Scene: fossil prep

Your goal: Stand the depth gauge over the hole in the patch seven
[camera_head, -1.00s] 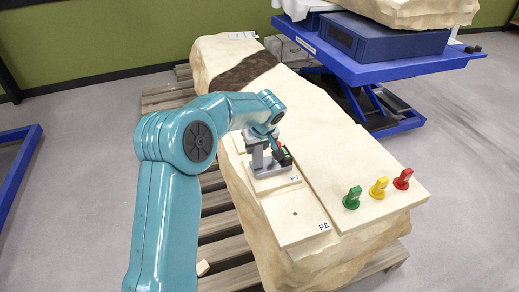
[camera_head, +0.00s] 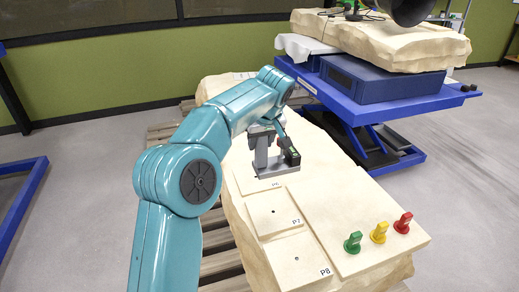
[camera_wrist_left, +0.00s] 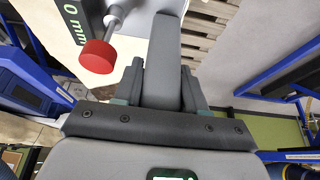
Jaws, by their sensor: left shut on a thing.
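The depth gauge (camera_head: 277,168) is a grey piece with a wide foot and a dark display. My left gripper (camera_head: 266,126) is shut on its grey upright bar. In the left wrist view the bar (camera_wrist_left: 164,60) stands between the dark fingers (camera_wrist_left: 163,88), beside a red knob and a display reading 0 mm. The gauge appears upright over patch P6 (camera_head: 252,186); I cannot tell whether its foot touches. Patch seven (camera_head: 258,222), marked P7, lies uncovered nearer to me. Its small dark hole (camera_head: 273,211) shows clearly. My right gripper is out of view.
Patch P8 (camera_head: 312,283) with its own hole lies in front of P7. Green (camera_head: 352,242), yellow (camera_head: 379,232) and red (camera_head: 403,222) pegs stand on the stone block's right part. A blue lift table (camera_head: 375,110) stands behind, right.

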